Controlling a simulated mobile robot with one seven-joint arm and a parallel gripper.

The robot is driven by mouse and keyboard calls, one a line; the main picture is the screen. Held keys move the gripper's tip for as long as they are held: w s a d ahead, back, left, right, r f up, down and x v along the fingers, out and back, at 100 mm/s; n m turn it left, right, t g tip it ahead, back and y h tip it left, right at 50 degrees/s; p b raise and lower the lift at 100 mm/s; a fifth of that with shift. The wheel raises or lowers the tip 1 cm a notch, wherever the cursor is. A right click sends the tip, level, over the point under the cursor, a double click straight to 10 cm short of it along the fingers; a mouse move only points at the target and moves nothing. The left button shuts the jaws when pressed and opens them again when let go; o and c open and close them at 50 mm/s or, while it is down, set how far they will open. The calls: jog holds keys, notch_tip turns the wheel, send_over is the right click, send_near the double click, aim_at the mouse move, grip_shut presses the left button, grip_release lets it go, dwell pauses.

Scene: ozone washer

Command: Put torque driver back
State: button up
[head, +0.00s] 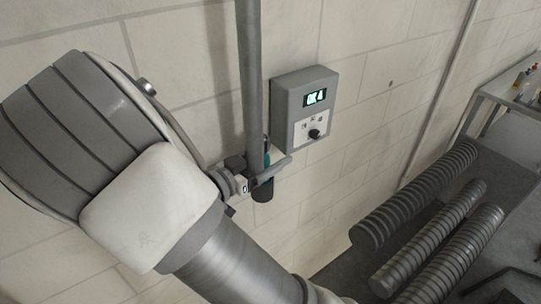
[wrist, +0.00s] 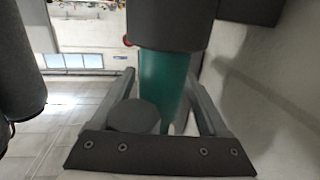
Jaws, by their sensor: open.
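The torque driver (head: 266,157) is an upright teal and dark-grey tool next to the grey pole. My gripper (head: 262,178) is at its level, with a light finger running across it. In the wrist view, the driver (wrist: 164,85) shows a teal body below a wide dark-grey part. My gripper (wrist: 160,88) has a finger on each side of the teal body and is open around it. I cannot tell whether either finger touches it. A grey rounded part partly covers the driver's lower left. What supports the driver is hidden.
The grey vertical pole (head: 250,80) stands close beside the driver. A grey control box (head: 304,108) with a lit green display and a knob is on the block wall, to the right. Several ribbed grey cylinders (head: 420,195) lie at the lower right. A shelf (head: 505,95) holds small items.

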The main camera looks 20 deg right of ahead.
jog(key=b+v, duration=0.1)
jog(key=v, duration=1.1)
